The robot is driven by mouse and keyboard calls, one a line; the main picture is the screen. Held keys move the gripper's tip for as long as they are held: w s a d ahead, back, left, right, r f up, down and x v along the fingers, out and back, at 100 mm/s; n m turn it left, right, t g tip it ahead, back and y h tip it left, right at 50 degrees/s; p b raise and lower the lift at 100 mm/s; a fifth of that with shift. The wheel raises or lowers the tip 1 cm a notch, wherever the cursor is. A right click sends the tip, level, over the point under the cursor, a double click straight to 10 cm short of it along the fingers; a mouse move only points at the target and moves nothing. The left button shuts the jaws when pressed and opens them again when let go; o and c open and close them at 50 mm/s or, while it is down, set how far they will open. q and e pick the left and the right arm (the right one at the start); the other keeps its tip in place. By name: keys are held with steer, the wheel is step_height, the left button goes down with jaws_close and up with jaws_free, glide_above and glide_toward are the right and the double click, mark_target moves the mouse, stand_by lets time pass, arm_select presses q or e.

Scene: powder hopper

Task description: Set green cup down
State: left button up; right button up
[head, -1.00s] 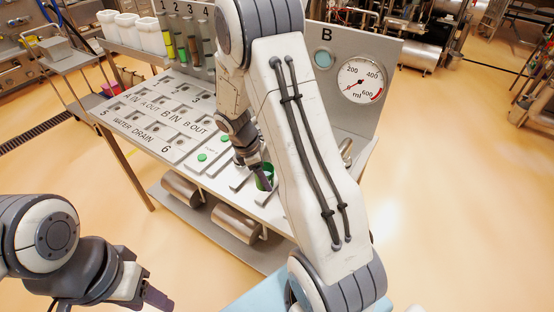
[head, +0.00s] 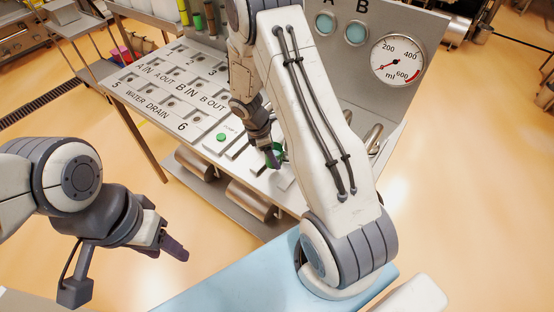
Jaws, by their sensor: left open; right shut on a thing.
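The green cup (head: 281,156) is at the front right part of the grey bench panel, partly hidden by my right gripper and arm. My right gripper (head: 272,160) is shut on the cup. I cannot tell whether the cup's base touches the panel. My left gripper (head: 172,249) is open and empty, over the floor at the lower left, well away from the bench.
The sloping panel (head: 150,86) has labelled slots and a green button (head: 221,137). An upright board with a round gauge (head: 398,60) stands behind. Metal cylinders (head: 250,197) lie on the shelf below. A light blue surface (head: 230,280) is in front.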

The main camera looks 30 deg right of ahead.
steer(key=shift+f, duration=1.9)
steer(key=shift+f, duration=0.2)
steer(key=o, duration=1.1)
steer(key=shift+o, duration=0.2)
